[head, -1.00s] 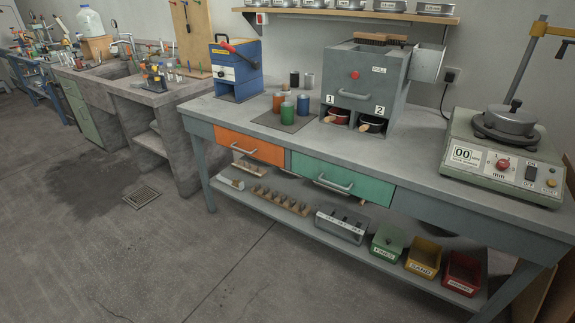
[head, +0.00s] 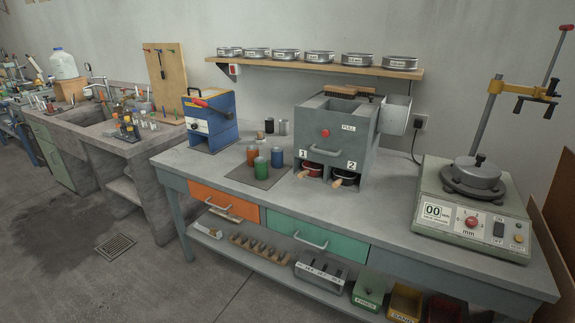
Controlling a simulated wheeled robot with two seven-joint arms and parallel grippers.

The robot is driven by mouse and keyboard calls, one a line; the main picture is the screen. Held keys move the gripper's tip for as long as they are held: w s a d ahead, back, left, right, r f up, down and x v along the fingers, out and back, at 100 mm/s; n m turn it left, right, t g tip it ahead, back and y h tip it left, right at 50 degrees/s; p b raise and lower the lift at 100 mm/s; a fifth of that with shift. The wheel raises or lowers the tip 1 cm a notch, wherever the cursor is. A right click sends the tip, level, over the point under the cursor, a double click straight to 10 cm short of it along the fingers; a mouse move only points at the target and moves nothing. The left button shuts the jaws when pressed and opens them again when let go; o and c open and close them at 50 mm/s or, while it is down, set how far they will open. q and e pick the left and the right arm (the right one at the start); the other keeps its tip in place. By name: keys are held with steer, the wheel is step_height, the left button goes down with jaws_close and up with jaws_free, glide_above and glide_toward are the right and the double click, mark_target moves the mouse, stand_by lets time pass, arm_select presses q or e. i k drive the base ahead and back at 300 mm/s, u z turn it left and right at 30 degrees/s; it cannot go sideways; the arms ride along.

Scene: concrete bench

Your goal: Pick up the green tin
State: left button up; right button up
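The green tin (head: 260,169) is a small upright cylinder on a dark mat (head: 244,177) on the grey bench. An orange tin (head: 252,155) stands just behind it to the left, and a blue tin (head: 277,158) stands to its right. All three stand close together. Neither of my grippers shows in the head view.
A blue machine (head: 209,122) with a red lever stands left of the tins. A grey box machine (head: 337,133) with two numbered openings stands to the right. Dark and grey cylinders (head: 283,127) stand behind. The bench front (head: 230,182) before the mat is clear.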

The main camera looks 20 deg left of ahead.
mark_target(261, 164)
steer(key=z, duration=0.15)
steer(key=i, duration=1)
steer(key=u, duration=0.2)
